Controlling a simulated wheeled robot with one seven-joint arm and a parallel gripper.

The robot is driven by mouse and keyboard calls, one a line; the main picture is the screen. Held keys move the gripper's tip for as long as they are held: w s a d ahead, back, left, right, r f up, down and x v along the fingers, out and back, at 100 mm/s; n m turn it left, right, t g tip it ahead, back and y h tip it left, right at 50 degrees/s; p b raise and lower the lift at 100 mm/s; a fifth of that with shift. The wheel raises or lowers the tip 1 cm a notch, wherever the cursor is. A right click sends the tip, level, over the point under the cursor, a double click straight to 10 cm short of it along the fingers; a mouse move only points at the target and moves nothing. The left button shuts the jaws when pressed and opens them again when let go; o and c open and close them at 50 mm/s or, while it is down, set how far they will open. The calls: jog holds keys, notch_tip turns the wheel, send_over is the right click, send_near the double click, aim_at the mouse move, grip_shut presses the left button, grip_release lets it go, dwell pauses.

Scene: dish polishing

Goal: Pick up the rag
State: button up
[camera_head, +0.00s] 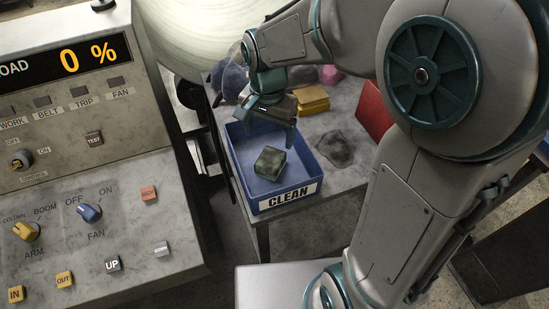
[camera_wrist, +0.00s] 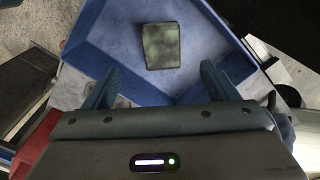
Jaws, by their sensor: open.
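A dark green, mottled, block-shaped piece (camera_head: 270,162), which looks like a folded rag, lies in the blue bin (camera_head: 285,195) labelled CLEAN. It also shows in the wrist view (camera_wrist: 161,46), ahead of my fingers and roughly centred between them. My gripper (camera_head: 267,118) is open and empty over the bin's far part, above and beyond the green piece. In the wrist view my gripper (camera_wrist: 159,84) has its two fingers wide apart, with the blue bin floor between them. I cannot tell the exact height above the piece.
A dark, flat, crumpled patch (camera_head: 336,149) lies on the grey table (camera_head: 330,182) right of the bin. A yellow stack (camera_head: 312,99) and a red container (camera_head: 374,110) stand farther back. A control panel (camera_head: 90,180) fills the left. The bin's walls surround the green piece.

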aim_at(271, 159)
notch_tip(271, 159, down, 7)
jog(key=shift+d, duration=0.1)
jog(key=shift+w+f+p, duration=0.2)
jog(key=shift+w+f, duration=0.05)
jog(key=shift+f, duration=1)
jog(key=shift+w+f+p, duration=0.15)
jog(key=shift+w+f, duration=0.05)
jog(key=shift+f, duration=1)
jog(key=c, duration=1.1)
jog(key=shift+c, duration=0.2)
notch_tip(271, 159, up, 10)
jog(key=shift+r, duration=0.1)
